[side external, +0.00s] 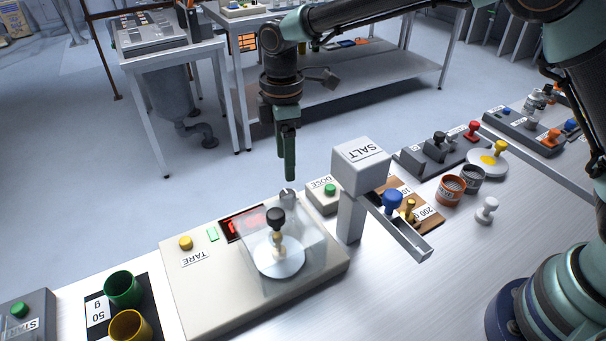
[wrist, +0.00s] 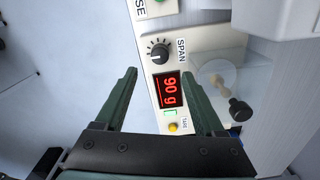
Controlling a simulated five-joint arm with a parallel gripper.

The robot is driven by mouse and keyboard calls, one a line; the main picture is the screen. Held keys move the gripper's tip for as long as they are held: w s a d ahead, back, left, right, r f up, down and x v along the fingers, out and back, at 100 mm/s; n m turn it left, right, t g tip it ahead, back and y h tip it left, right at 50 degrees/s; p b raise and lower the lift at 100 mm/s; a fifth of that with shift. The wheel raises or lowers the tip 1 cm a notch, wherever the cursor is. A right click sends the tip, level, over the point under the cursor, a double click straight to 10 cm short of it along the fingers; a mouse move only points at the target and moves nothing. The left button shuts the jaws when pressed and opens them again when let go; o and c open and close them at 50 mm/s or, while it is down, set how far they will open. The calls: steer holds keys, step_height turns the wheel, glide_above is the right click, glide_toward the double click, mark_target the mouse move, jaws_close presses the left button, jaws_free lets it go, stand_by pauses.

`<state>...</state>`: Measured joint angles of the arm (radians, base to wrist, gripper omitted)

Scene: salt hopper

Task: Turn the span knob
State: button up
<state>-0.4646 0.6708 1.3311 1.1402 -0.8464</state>
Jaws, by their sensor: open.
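The span knob (wrist: 158,51) is a small dark round knob with tick marks around it, beside the printed word SPAN in the wrist view. In the side view the knob (side external: 287,196) shows at the back edge of the beige scale (side external: 205,300), partly behind the clear cover. My gripper (wrist: 159,76) is open and empty, pointing down; its two dark green fingers lie either side of the display in the wrist view. In the side view my gripper (side external: 289,178) hangs just above the knob, apart from it or nearly so. The red display (wrist: 170,89) reads 90 g.
A clear box (side external: 300,240) covers the pan with a black-knobbed weight (side external: 276,217). The grey SALT hopper (side external: 361,165) and its post stand close on the right, beside the DOSE button (side external: 330,190). A yellow TARE button (side external: 185,243) is on the scale's left.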

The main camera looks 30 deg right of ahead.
mark_target(287, 193)
step_height(287, 193, down, 9)
steer(key=shift+f, duration=0.1)
stand_by(0.4)
jaws_close()
steer(key=shift+m, duration=2.8)
jaws_free()
